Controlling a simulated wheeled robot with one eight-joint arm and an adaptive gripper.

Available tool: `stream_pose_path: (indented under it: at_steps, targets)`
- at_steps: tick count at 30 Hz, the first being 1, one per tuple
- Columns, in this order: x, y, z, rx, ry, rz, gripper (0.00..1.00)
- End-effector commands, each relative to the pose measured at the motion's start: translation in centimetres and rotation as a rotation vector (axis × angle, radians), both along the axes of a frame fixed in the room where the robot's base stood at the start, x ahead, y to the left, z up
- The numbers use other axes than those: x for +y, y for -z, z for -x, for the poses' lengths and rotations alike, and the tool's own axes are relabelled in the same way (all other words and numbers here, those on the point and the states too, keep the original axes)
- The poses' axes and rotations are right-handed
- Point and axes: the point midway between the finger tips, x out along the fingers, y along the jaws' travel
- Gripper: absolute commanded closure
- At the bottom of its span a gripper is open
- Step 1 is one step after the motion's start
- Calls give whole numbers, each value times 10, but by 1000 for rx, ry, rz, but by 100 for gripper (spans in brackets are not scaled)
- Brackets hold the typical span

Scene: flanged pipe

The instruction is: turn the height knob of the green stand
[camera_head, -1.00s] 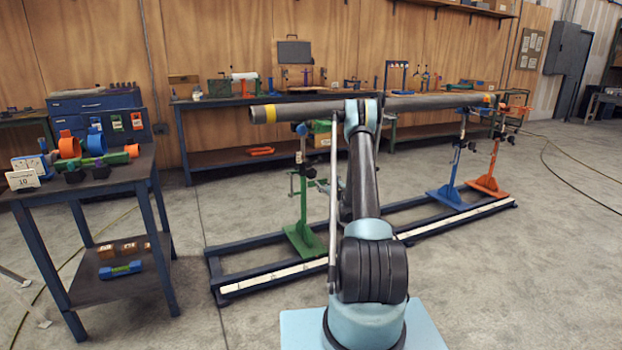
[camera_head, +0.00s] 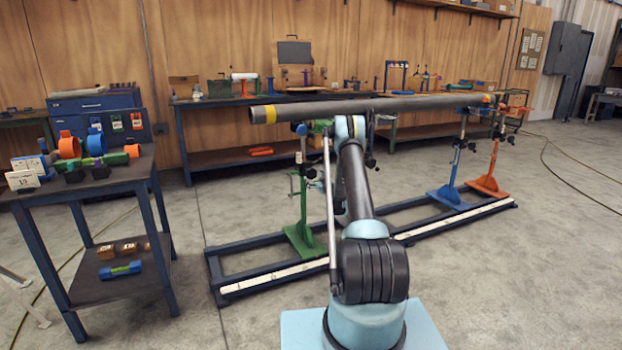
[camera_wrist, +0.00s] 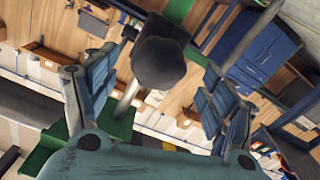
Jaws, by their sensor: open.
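The green stand (camera_head: 303,232) stands on the dark floor rail in the head view, upright under the left part of the pipe. Its upper part is partly hidden by my arm. In the wrist view a black round knob (camera_wrist: 158,62) on a pale metal shaft shows between the two fingers of my gripper (camera_wrist: 160,72). The gripper is open, with a visible gap on each side of the knob. I cannot tell how far the knob reaches in between the fingers. Green stand parts (camera_wrist: 112,130) show beside the left finger. My gripper is hidden in the head view.
A long grey pipe (camera_head: 420,102) with a yellow band lies above my arm. A blue stand (camera_head: 450,190) and an orange stand (camera_head: 490,180) stand farther right on the rail (camera_head: 240,287). A dark side table (camera_head: 110,180) with coloured parts is at left.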

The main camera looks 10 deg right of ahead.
Motion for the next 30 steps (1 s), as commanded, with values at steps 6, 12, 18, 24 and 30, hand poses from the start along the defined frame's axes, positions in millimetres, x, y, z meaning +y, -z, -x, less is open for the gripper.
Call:
stream_pose_path:
  at_steps: [6,12,18,24,30]
  targets:
    - [11,0,-33,0,-1,0,23]
    - [16,0,-50,0,0,0,23]
    - [18,0,-55,0,0,0,23]
    - [17,0,-54,0,0,0,28]
    - [17,0,-54,0,0,0,68]
